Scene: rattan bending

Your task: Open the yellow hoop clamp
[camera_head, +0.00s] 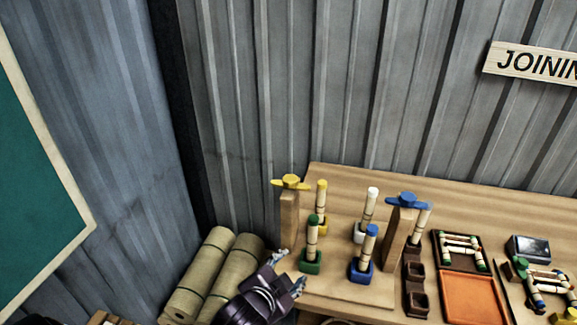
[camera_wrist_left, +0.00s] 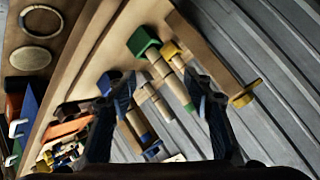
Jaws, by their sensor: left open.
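The yellow hoop clamp is a wooden post (camera_head: 289,217) topped by a yellow winged handle (camera_head: 291,183), at the left end of the bench in the head view. In the left wrist view the post (camera_wrist_left: 205,52) lies slantwise at the upper right, with the yellow handle (camera_wrist_left: 243,96) at its end. My left gripper (camera_head: 290,272) is open and empty, low at the bench's left edge, below and apart from the handle. Its two dark fingers (camera_wrist_left: 163,88) are spread in the wrist view. My right gripper is not in view.
Rods stand in a green block (camera_head: 311,262), a yellow block (camera_head: 320,226), a white block and a blue block (camera_head: 361,269) right of the clamp. A similar blue-topped clamp (camera_head: 407,201) stands farther right. Rolled mats (camera_head: 205,270) lean left of the bench (camera_head: 345,183). A metal wall is behind.

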